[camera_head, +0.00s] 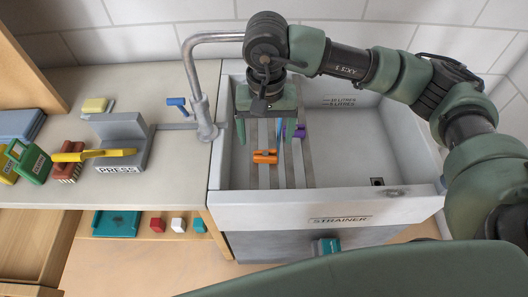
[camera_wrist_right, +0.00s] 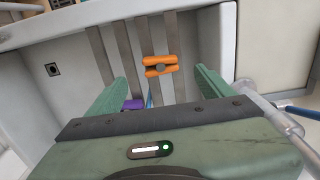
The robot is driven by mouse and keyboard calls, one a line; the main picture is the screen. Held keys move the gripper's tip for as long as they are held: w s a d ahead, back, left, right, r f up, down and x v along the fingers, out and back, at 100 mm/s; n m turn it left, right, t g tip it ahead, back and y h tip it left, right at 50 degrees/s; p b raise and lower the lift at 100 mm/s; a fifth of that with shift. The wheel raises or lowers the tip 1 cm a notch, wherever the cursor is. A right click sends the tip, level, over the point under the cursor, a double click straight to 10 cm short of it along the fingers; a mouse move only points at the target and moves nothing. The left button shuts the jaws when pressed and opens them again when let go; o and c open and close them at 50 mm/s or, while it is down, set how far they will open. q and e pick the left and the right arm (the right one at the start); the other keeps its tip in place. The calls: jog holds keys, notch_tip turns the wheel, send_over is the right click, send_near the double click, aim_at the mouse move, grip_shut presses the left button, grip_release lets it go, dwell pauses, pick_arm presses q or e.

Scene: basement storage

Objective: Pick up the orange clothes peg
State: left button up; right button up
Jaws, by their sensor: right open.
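The orange clothes peg (camera_head: 265,156) lies on the striped floor of the grey sink basin (camera_head: 340,200). It also shows in the wrist view (camera_wrist_right: 160,66), beyond and between the fingertips. My right gripper (camera_head: 268,135) hangs over the left part of the basin, its green fingers apart and pointing down. In the wrist view the right gripper (camera_wrist_right: 160,80) is open with nothing held between its fingers. The peg is apart from both fingers. My left gripper is not in view.
A purple object (camera_head: 298,132) and a thin blue item (camera_head: 280,128) lie near the peg. The basin walls surround them. A metal tap (camera_head: 204,120) stands at the left edge. The basin's right side is clear. A grey press (camera_head: 122,140) and several tools occupy the left counter.

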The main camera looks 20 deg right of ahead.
aim_at(265, 155)
notch_tip(265, 155, down, 6)
jog(key=shift+f+p, duration=0.25)
jog(key=shift+p, duration=0.95)
jog(key=shift+f, duration=0.35)
jog(key=c, duration=1.4)
jog(key=shift+r, duration=0.1)
notch_tip(265, 155, up, 20)
jog(key=b, duration=0.3)
